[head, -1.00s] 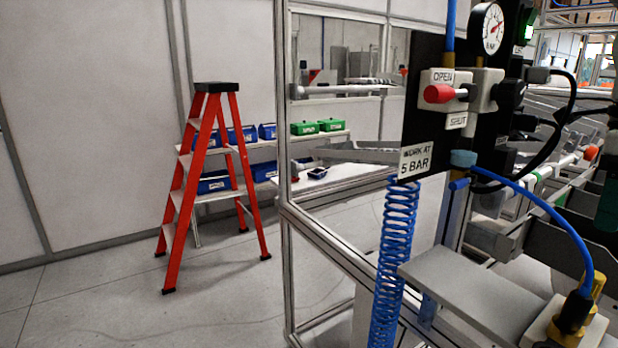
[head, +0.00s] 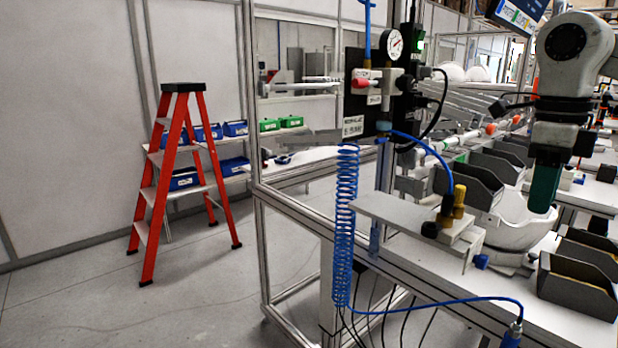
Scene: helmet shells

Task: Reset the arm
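My arm comes in at the upper right of the head view, with a pale, dark-capped joint at the top. My gripper (head: 544,190) points down from it, a dark body ending in a green finger. It is seen from the side, so its opening does not show. It hangs over or in front of a white helmet shell (head: 505,222) on the bench; I cannot tell whether they touch. No held thing is visible.
A black air panel with a gauge (head: 391,43) and a blue coiled hose (head: 345,225) stands left of the arm. Grey bins (head: 578,285) crowd the bench (head: 425,268) around the shell. An orange stepladder (head: 165,185) stands on open floor at left.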

